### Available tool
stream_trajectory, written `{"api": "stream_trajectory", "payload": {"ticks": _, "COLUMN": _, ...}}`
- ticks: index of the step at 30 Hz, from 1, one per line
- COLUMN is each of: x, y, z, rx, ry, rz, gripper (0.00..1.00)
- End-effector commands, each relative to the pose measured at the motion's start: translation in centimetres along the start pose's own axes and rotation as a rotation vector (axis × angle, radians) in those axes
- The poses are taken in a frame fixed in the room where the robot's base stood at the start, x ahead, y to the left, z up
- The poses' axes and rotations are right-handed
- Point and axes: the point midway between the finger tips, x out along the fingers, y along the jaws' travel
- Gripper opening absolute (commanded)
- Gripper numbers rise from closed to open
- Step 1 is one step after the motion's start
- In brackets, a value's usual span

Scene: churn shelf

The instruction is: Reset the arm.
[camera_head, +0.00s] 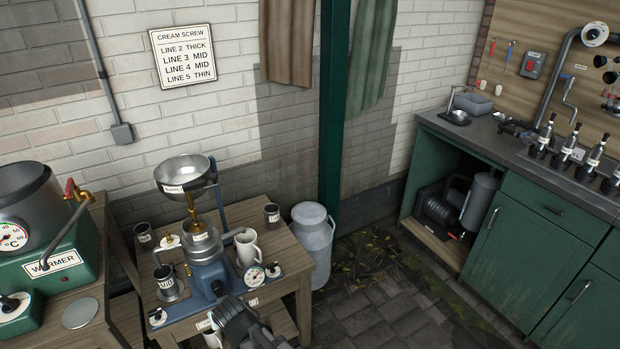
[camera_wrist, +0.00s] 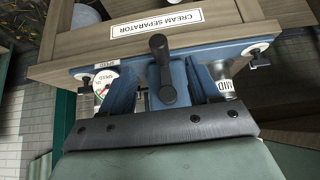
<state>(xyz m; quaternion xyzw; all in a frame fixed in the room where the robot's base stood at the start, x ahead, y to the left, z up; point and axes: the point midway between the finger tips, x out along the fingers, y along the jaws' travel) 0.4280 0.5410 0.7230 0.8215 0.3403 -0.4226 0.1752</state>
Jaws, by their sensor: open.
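In the head view a dark part of my arm (camera_head: 240,325) is at the bottom edge, in front of the separator table; the fingertips cannot be made out there. The cream separator (camera_head: 209,275) is blue with a steel bowl (camera_head: 182,171) on top. Its sign (camera_wrist: 156,23) is in the wrist view.
Cups, a white jug (camera_head: 247,247) and dials crowd the wooden table (camera_head: 296,262). A green warmer (camera_head: 60,262) stands at left. A milk can (camera_head: 312,240) stands beside the table. A green cabinet (camera_head: 535,245) is at right, with bare paving (camera_head: 385,312) between.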

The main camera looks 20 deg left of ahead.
Motion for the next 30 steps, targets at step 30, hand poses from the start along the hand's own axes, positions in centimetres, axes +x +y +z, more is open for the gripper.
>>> {"api": "stream_trajectory", "payload": {"ticks": 30, "x": 0.9, "y": 11.1, "z": 24.7, "rx": -0.042, "ry": -0.724, "rz": 0.018, "gripper": 0.61}}
